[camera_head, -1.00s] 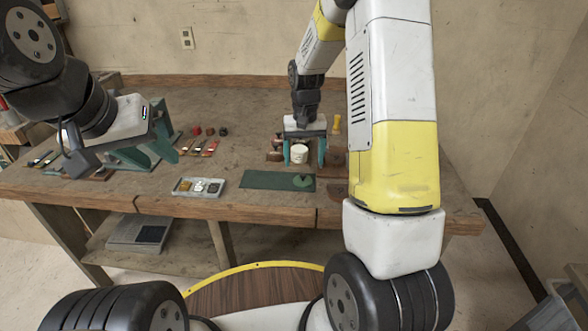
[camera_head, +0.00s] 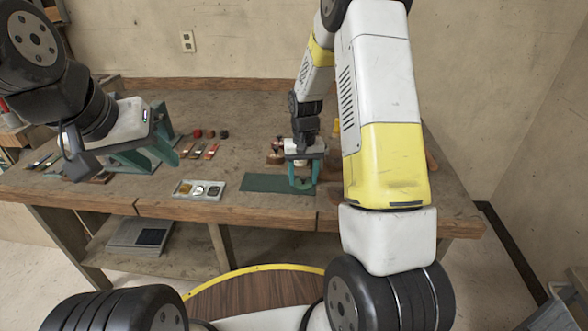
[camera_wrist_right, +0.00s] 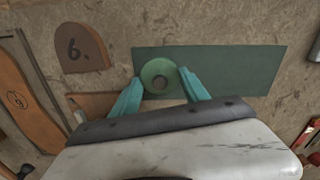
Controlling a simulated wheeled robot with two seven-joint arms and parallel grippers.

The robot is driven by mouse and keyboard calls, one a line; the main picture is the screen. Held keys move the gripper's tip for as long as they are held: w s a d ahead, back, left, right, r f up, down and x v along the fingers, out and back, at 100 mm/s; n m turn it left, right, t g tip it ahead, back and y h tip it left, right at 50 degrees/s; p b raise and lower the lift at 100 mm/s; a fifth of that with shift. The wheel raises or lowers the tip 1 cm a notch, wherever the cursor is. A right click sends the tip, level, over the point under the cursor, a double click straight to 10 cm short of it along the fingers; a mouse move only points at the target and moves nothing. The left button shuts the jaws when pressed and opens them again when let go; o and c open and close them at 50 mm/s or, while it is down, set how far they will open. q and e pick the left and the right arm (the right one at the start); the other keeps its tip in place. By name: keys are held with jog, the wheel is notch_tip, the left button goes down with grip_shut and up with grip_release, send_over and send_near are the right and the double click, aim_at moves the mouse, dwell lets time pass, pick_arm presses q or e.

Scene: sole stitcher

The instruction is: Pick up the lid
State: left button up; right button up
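The lid (camera_wrist_right: 150,71), a round green disc with a dark knob in its middle, lies at the left end of the green mat (camera_wrist_right: 240,66) in the right wrist view. My right gripper (camera_wrist_right: 160,88) is open, its teal fingers on either side of the lid. The head view shows the right gripper (camera_head: 302,183) low over the right end of the mat (camera_head: 262,183), largely hiding the lid. Whether the fingers touch it I cannot tell. My left gripper (camera_head: 150,162) is open and empty above the left part of the table.
A small tray (camera_head: 199,189) with little items lies left of the mat. Several tools (camera_head: 203,150) lie behind it. A brown piece marked 6 (camera_wrist_right: 83,48) lies beside the mat. The wooden table's front edge (camera_head: 180,207) is close.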

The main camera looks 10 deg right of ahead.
jog(key=c, duration=0.4)
jog(key=shift+r, duration=0.15)
